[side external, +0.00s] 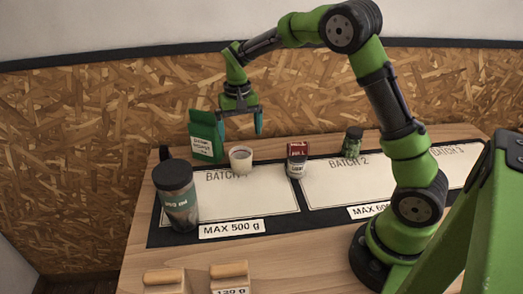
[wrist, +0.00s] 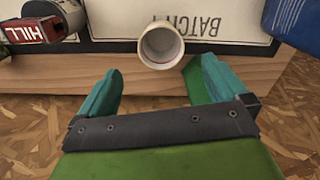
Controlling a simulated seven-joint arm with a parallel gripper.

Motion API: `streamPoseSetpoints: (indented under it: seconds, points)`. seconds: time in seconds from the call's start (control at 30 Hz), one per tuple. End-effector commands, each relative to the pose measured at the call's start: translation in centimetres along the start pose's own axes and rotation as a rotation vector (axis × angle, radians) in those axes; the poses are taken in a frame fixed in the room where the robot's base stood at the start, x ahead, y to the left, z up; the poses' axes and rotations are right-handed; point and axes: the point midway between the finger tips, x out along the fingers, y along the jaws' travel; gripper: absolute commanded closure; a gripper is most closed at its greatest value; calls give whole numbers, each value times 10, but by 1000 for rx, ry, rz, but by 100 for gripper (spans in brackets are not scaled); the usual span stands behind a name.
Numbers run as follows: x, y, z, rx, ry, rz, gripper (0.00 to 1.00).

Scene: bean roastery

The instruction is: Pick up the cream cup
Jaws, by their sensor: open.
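The cream cup (side external: 241,159) stands upright near the back edge of the batch 1 area in the side view. In the wrist view the cream cup (wrist: 161,46) shows its open mouth, above and between my fingers. My gripper (side external: 240,130) is open and empty, above the cup and apart from it in the side view. In the wrist view my gripper (wrist: 157,80) shows its two teal fingers spread wide, with nothing between the tips.
A green bag (side external: 206,138) stands close left of the cup. A dark tumbler (side external: 176,195) is at front left. A red box (side external: 297,149), a small tin (side external: 296,168) and a green jar (side external: 352,142) stand to the right. The white batch 1 area (side external: 245,198) has bare room in front of the cup.

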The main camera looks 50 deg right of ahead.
Motion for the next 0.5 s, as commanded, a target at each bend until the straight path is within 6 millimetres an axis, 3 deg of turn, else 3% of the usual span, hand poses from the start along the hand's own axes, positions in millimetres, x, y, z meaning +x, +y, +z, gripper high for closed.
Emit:
streamPoseSetpoints:
  seconds: [0.2, 0.5]
  points:
    - [43, 0, 0, 0, -3, 1, 0]
    - [68, 0, 0, 0, -3, 0, 0]
